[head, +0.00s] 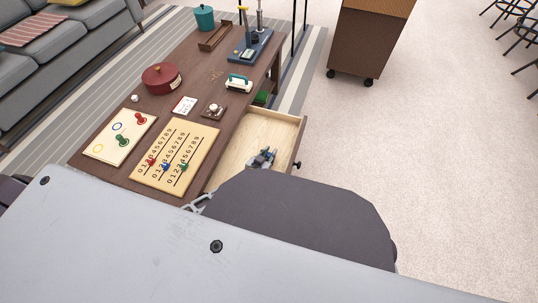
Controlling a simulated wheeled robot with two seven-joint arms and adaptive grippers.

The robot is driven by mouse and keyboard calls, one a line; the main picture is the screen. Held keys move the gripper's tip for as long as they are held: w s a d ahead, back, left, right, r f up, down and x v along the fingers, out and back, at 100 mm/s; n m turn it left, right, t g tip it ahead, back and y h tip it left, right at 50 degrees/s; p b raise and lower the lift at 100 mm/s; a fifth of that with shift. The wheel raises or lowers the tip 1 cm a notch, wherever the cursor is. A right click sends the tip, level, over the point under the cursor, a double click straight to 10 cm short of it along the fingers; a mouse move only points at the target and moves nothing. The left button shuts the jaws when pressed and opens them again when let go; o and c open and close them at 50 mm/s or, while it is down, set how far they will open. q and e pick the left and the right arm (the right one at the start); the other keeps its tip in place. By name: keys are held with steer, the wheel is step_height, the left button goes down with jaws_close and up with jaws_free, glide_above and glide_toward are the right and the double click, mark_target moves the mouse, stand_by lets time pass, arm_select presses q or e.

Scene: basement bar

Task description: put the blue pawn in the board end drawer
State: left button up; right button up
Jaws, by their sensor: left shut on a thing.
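The board end drawer (231,157) is pulled out from the right side of the brown table, with its pale inside showing. My left gripper (262,158) is inside the outline of the open drawer, shut on the blue pawn (266,154). The pawn is small and mostly covered by the fingers, and I cannot tell whether it touches the drawer floor. A pale jointed part (199,203) at the table's near edge looks like part of my right gripper; its fingertips are hidden.
The game board (97,149) carries a red pawn (140,118) and a green pawn (122,140); its blue ring is empty. A numbered board (152,184) with pegs lies beside it. A red pot (161,78) stands farther back. The drawer knob (298,165) is free.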

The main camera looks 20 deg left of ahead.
mark_target(269, 155)
steer(key=shift+f, duration=0.1)
arm_select(q)
steer(key=o, duration=0.7)
steer(key=shift+o, duration=0.2)
steer(key=shift+r, duration=0.15)
arm_select(e)
steer(key=shift+s, duration=0.15)
arm_select(q)
steer(key=shift+p+v, duration=0.4)
steer(key=shift+v, duration=2.1)
steer(key=shift+p+v, duration=0.55)
steer(key=shift+v, duration=2.9)
arm_select(e)
steer(key=shift+g+h, duration=0.3)
steer(key=shift+g, duration=0.1)
steer(key=shift+d+r, duration=0.2)
steer(key=shift+r, duration=0.8)
steer(key=shift+d+r, duration=0.2)
steer(key=shift+r, duration=0.8)
arm_select(q)
steer(key=shift+a, duration=0.15)
